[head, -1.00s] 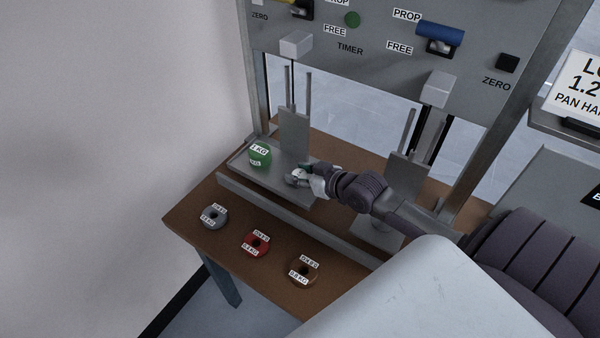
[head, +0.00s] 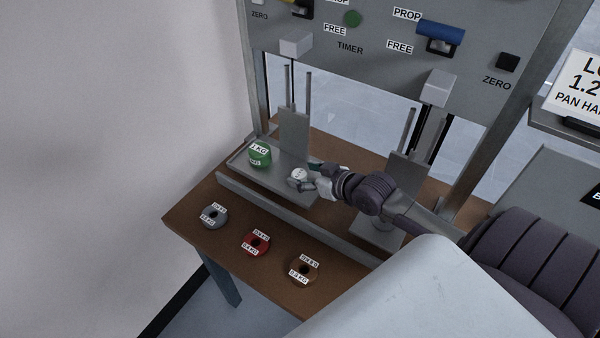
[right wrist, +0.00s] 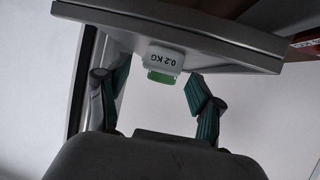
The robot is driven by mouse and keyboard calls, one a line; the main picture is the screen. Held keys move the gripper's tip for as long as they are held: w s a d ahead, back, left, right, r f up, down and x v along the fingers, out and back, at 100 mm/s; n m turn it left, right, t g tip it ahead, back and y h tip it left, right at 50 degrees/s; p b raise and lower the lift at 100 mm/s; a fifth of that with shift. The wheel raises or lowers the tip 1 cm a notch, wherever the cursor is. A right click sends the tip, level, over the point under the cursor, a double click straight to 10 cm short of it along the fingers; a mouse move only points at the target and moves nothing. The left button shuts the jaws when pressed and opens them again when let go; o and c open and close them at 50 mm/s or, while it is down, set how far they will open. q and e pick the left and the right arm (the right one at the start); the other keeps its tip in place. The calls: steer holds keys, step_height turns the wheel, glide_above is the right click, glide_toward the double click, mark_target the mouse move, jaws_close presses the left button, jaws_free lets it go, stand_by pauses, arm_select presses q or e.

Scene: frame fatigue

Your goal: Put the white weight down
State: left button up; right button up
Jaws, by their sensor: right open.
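The small white weight (head: 299,175), labelled 0.2 KG, sits on the left pan (head: 270,183) near its right end. It also shows in the right wrist view (right wrist: 166,57), where the picture is upside down. My right gripper (head: 312,178) is just right of the weight. In the right wrist view, its two green-padded fingers (right wrist: 158,75) are spread apart with clear gaps to the weight. The green 1 KG weight (head: 259,154) stands farther left on the same pan. My left gripper is not in view.
Grey (head: 213,216), red (head: 256,243) and brown (head: 303,270) ring weights lie on the wooden table (head: 190,212) in front of a long metal bar (head: 290,222). Upright posts stand behind the left pan. A panel (head: 370,55) with blocks and switches rises above.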

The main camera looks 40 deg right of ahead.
steer(key=shift+v, duration=2.75)
